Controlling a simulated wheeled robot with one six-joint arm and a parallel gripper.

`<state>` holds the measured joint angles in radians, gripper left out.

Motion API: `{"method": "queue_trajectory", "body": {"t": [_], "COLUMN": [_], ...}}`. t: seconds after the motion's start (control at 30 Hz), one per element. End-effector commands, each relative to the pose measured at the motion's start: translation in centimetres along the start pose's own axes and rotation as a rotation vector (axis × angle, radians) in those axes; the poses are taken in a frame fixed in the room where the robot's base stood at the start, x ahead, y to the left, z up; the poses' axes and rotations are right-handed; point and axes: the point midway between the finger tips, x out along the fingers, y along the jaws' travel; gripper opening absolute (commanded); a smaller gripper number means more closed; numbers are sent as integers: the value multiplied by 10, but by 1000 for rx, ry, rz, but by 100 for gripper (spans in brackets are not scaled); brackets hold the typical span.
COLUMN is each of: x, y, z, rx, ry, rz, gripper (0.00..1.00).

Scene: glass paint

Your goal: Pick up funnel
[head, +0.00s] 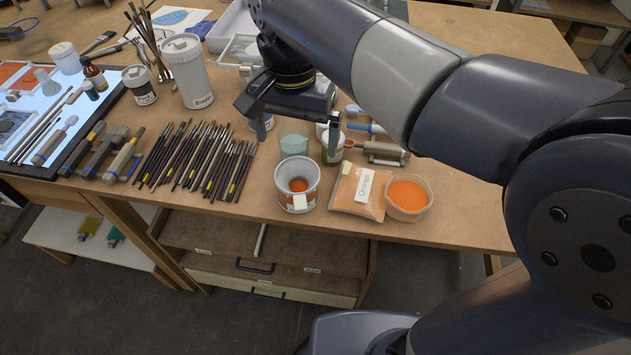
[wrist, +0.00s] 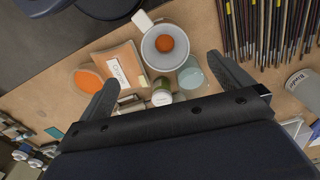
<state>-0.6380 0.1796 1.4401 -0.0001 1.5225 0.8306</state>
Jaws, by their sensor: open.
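The funnel (head: 298,173) is a pale grey-white cone that appears to sit in the mouth of an orange-and-white can (head: 298,202) near the table's front edge. Orange shows through its central hole. In the wrist view the funnel (wrist: 157,50) is at the top middle, with a white tab at its upper left. My gripper (head: 292,128) is open and empty, above and behind the can in the head view. In the wrist view its fingers (wrist: 160,72) are spread wide, and the funnel lies between and beyond their tips, apart from them.
A clear glass (head: 293,141) stands right behind the can, with small jars (head: 332,148) nearby. An orange powder bag (head: 357,192) and a bowl of orange powder (head: 408,197) are to the right. Many brushes (head: 200,160) lie to the left. The table's front edge is close.

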Motion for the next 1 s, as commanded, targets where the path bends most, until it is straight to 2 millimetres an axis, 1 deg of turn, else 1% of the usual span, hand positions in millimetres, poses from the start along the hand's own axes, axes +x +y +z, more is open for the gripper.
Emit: {"method": "queue_trajectory", "body": {"t": [0.1, 0.2, 0.47, 0.7, 0.83, 1.0], "x": [20, 35, 56, 91, 99, 100], "y": [1, 0, -1, -6, -6, -6], "z": [0, 0, -2, -5, -5, -5], "rx": [0, 0, 0, 0, 0, 0], "ry": [-3, -3, -3, -2, -1, 0], "rz": [4, 3, 3, 2, 0, 0], "gripper": [99, 99, 99, 99, 99, 99]}}
